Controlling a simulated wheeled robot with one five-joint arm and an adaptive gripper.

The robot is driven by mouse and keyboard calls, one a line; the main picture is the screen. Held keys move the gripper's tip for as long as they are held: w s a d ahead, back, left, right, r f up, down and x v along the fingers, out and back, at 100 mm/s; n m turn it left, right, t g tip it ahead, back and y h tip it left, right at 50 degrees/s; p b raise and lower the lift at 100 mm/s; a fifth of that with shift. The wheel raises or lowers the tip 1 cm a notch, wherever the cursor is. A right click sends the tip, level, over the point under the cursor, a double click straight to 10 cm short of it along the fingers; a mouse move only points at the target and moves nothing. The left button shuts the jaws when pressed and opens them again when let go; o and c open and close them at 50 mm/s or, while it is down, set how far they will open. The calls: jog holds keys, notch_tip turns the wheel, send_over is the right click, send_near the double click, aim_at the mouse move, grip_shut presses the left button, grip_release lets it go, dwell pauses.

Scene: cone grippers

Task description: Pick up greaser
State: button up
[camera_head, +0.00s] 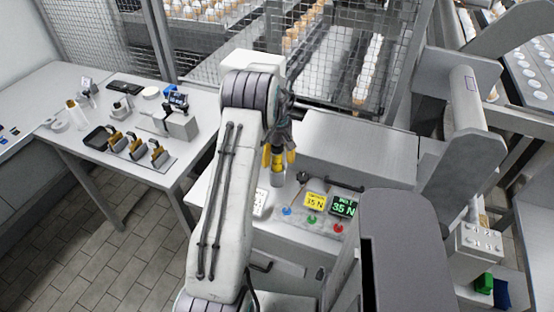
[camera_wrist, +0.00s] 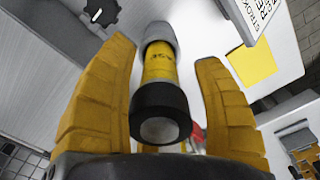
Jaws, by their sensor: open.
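The greaser, a yellow cylinder with a black end and a grey end, lies between the two yellow fingers of my gripper (camera_wrist: 160,110) in the wrist view (camera_wrist: 160,66). Gaps show on both sides of it, so the fingers are open around it and seem not to touch it. In the head view my gripper (camera_head: 278,157) points down over the grey worktop, with the greaser (camera_head: 277,180) upright below and between the fingers. My arm hides part of the worktop there.
A side table (camera_head: 75,95) at left holds several tools. Wire mesh fencing (camera_head: 220,45) stands behind.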

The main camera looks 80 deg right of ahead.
jog(key=shift+f, duration=1.2)
grip_shut()
